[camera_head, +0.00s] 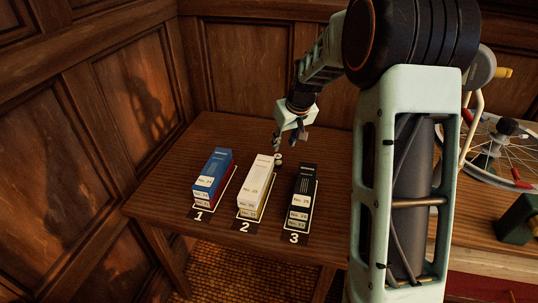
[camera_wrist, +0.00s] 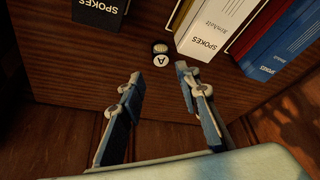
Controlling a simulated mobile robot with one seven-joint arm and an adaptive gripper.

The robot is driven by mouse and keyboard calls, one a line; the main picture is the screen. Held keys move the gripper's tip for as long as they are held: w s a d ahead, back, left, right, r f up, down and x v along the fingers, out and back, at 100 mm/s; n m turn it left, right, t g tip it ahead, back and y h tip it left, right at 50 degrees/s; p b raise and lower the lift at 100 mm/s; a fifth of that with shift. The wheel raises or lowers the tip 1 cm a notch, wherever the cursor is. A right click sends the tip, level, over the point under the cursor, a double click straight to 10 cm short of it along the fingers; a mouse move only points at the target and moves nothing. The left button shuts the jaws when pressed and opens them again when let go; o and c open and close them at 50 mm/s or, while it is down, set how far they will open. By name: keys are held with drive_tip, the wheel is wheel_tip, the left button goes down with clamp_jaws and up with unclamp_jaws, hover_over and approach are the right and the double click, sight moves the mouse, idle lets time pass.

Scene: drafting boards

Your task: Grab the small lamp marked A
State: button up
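The small item marked A (camera_wrist: 160,60) is a white-topped disc on the brown table top (camera_wrist: 80,70) in the wrist view. A second small dark round piece (camera_wrist: 160,47) touches or nearly touches it; I cannot tell if they are one object. In the head view a small round pale thing (camera_head: 278,160) shows just behind the white box, its letter unreadable. My gripper (camera_wrist: 158,75) is open and empty, its two fingers apart, with the A disc beyond and between the tips. In the head view my gripper (camera_head: 290,144) hangs above the table's back part.
Blue (camera_head: 213,172), white (camera_head: 257,182) and black (camera_head: 303,190) boxes stand in a row over labels 1, 2 and 3. Wooden panel walls stand left and behind. A spoked wheel (camera_head: 505,150) lies on another table at right. The table's left back is clear.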

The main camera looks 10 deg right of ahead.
sight(278, 156)
drive_tip(key=x, duration=0.5)
drive_tip(key=b+x, duration=0.1)
drive_tip(key=x, duration=0.5)
drive_tip(key=shift+w+a, duration=0.1)
drive_tip(key=shift+w, duration=0.2)
clamp_jaws()
